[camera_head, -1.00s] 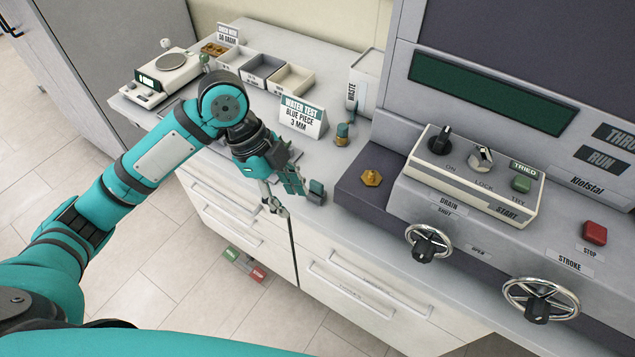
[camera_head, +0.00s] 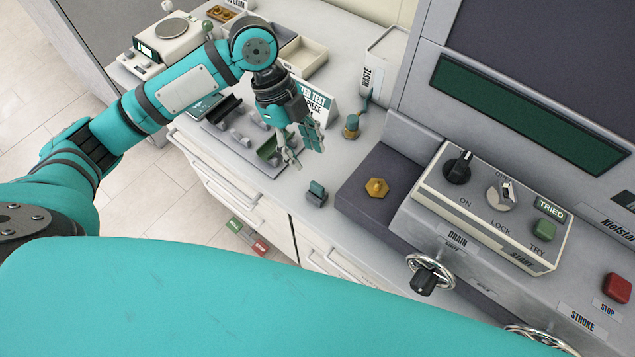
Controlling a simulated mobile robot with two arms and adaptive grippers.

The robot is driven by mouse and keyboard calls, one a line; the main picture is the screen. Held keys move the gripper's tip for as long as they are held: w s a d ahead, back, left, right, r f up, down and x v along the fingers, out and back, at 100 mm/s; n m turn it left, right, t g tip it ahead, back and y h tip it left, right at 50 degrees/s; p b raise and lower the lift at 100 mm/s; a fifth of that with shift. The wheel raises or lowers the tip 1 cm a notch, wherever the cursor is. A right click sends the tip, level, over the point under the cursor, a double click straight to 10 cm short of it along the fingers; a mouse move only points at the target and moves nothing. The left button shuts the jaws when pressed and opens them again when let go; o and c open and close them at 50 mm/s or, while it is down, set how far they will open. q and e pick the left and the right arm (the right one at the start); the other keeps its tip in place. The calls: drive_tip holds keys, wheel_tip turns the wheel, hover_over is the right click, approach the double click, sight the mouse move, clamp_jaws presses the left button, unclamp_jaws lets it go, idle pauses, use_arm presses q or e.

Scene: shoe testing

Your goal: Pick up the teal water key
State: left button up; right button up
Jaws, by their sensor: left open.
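A small dark teal piece with a grey base (camera_head: 317,193) stands near the counter's front edge, left of the dark machine plinth. It looks like the teal water key, though it is too small to be sure. My left gripper (camera_head: 302,150) hangs open and empty above the counter, behind and slightly left of that piece and apart from it. A brass fitting with a teal top (camera_head: 351,127) stands farther back, to the gripper's right. My right gripper is not in view.
A tray with dark and green parts (camera_head: 235,128) lies left of my gripper. A white sign (camera_head: 318,101) stands behind it, partly hidden. A brass hex piece (camera_head: 376,187) sits on the plinth. The control box (camera_head: 480,215) is at right. Open bins (camera_head: 300,60) stand at the back.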

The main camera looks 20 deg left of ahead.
sight(317, 185)
use_arm(q)
drive_tip(key=p+x, duration=0.1)
drive_tip(key=x, duration=0.5)
drive_tip(key=shift+f+p, duration=0.3)
drive_tip(key=shift+p, duration=0.1)
drive_tip(key=p+x, duration=0.1)
drive_tip(key=x, duration=0.2)
drive_tip(key=shift+s+a+f+p, duration=0.1)
drive_tip(key=shift+f+p, duration=0.2)
drive_tip(key=shift+p, duration=0.05)
drive_tip(key=shift+f, duration=0.45)
clamp_jaws()
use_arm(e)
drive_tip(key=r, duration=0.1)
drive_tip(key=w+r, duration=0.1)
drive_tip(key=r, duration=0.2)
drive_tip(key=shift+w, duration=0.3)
